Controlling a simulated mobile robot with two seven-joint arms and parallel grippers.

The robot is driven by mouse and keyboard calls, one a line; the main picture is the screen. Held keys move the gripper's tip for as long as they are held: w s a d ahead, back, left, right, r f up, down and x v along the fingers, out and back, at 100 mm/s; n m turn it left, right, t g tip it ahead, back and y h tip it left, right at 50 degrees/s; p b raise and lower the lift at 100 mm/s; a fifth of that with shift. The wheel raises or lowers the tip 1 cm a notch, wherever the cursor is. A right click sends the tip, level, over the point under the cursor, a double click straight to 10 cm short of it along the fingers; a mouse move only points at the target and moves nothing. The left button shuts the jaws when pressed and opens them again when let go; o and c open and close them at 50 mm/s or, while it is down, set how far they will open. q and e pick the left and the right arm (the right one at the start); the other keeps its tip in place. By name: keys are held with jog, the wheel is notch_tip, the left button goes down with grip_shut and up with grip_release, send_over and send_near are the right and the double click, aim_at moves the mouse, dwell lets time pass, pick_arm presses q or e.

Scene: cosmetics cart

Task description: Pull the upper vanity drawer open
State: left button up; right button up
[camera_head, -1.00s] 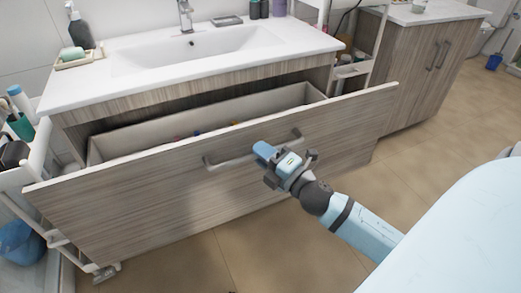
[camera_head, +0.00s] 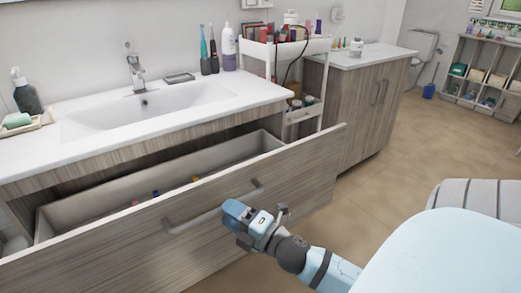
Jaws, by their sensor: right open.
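The upper vanity drawer (camera_head: 120,240) is pulled well out from under the white sink top. Its wood-grain front carries a grey bar handle (camera_head: 205,217). Several small coloured items lie inside the drawer. My right gripper (camera_head: 236,213) is at the right part of the handle, just in front of the drawer front. It is open; I cannot tell whether it touches the handle. My left gripper is not in view.
The white basin top (camera_head: 150,117) holds a dark soap dispenser (camera_head: 25,92) and toothbrushes. A white cart (camera_head: 300,50) and a wooden cabinet (camera_head: 365,95) stand to the right.

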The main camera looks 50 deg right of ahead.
jog(key=v, duration=1.1)
